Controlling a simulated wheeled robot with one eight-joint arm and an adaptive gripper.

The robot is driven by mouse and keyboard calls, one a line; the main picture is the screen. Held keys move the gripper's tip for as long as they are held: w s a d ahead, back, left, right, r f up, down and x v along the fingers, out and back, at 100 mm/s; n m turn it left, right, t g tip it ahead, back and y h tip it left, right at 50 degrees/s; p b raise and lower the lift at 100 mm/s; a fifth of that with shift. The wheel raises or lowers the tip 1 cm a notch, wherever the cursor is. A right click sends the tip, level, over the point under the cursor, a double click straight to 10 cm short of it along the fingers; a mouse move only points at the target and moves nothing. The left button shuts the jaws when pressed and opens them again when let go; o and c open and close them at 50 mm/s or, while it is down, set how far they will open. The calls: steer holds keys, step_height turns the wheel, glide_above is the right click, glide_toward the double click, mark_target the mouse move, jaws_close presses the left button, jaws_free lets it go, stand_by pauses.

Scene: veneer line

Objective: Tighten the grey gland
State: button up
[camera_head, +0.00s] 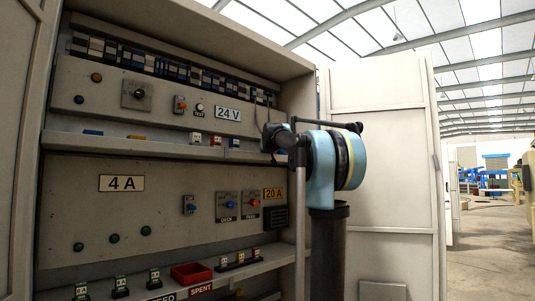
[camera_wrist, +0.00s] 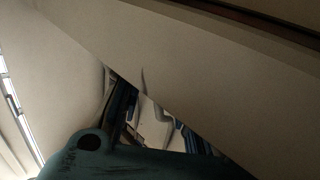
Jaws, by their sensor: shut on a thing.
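I cannot make out the grey gland in either view. In the wrist view, dark parts of my gripper (camera_wrist: 150,122) show only partly, between a pale slanting panel and a teal part of my arm. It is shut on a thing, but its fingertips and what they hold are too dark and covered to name. In the head view, my teal and black arm stands in front of the right side of the open cabinet (camera_head: 160,160) and hides part of it. My gripper cannot be picked out there.
The cabinet has a 24 V panel (camera_head: 228,113) above and a 4 A panel (camera_head: 122,183) below, with knobs and lamps. A red tray (camera_head: 191,273) sits on the lower shelf by small labelled blocks. A pale door (camera_head: 385,170) stands to the right. Open floor shows far right.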

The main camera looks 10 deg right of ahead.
steer(key=shift+a+m+g+h, duration=0.1)
steer(key=shift+m+g+h, duration=0.2)
steer(key=shift+m+h, duration=1.1)
steer(key=shift+h, duration=0.6)
steer(key=o, duration=1.1)
steer(key=v, duration=1.1)
steer(key=shift+s+a+r, duration=0.1)
steer(key=shift+s, duration=0.25)
